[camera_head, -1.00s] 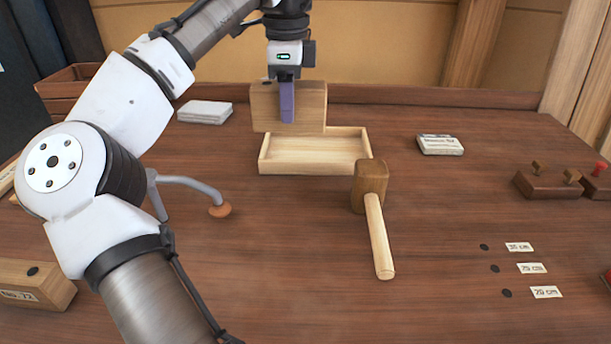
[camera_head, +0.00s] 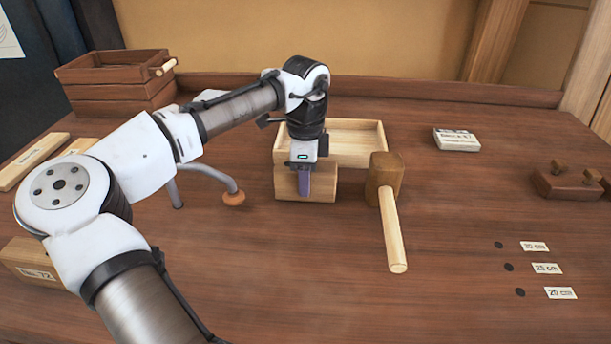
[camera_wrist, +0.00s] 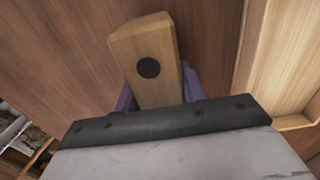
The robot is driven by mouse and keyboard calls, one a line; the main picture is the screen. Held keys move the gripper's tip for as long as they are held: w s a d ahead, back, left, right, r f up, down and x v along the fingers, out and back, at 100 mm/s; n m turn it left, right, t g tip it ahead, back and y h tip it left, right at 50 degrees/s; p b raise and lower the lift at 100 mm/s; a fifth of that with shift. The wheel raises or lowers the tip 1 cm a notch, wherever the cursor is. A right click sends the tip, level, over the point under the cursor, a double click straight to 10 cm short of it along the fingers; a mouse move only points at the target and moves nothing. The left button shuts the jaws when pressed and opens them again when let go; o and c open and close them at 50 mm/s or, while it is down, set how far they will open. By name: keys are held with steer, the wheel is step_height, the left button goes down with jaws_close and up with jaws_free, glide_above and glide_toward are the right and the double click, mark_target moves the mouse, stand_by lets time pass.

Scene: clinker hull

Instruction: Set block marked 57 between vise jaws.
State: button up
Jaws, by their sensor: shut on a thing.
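My gripper (camera_head: 304,190) is shut on a pale wooden block (camera_head: 322,185), its purple fingers on either side of it. In the head view the block hangs or stands just in front of the wooden tray; whether it touches the bench cannot be told. In the wrist view the block (camera_wrist: 158,88) shows a black round spot on its top face. No number is legible on it. Another wooden block (camera_head: 38,266), labelled 72, lies at the left, partly behind my arm. I cannot make out vise jaws in either view.
A shallow wooden tray (camera_head: 362,128) lies behind the block. A mallet (camera_head: 392,225) lies close on its right. The front middle of the bench is clear.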

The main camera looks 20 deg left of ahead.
steer(key=shift+f, duration=0.15)
steer(key=shift+f, duration=0.2)
steer(key=o, duration=1.2)
steer(key=shift+r, duration=0.1)
